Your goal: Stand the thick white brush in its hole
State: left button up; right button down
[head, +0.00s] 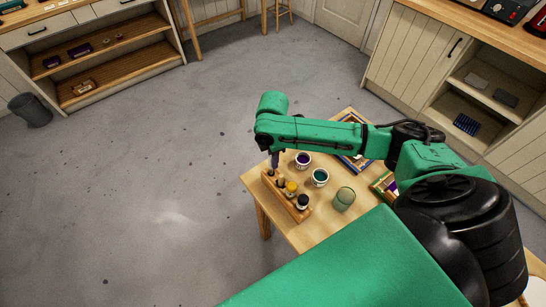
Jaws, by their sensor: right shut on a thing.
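A wooden brush rack (292,203) lies along the left edge of the small wooden table. Several short pieces with dark and yellow tops stand in it. My right gripper (275,163) points down over the far left end of the rack. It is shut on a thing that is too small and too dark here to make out. I cannot pick out the thick white brush or its hole for certain. The gripper and the forearm above it cover part of that end. My left gripper is out of view.
On the table (322,223) a purple paint jar (303,160), a teal paint jar (320,178) and a green glass (344,198) stand right of the rack. Framed pieces (352,158) lie at the back, partly under my arm. The floor to the left is clear.

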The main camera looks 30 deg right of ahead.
jog(key=shift+r, duration=0.1)
jog(key=shift+f, duration=0.2)
jog(key=shift+f, duration=0.45)
jog(key=shift+f, duration=0.15)
jog(key=shift+s+f+b, duration=0.1)
jog(key=shift+f+b, duration=0.45)
jog(key=shift+f, duration=0.45)
jog(key=shift+f, duration=0.3)
dwell(0.3)
jog(key=c, duration=0.7)
grip_release()
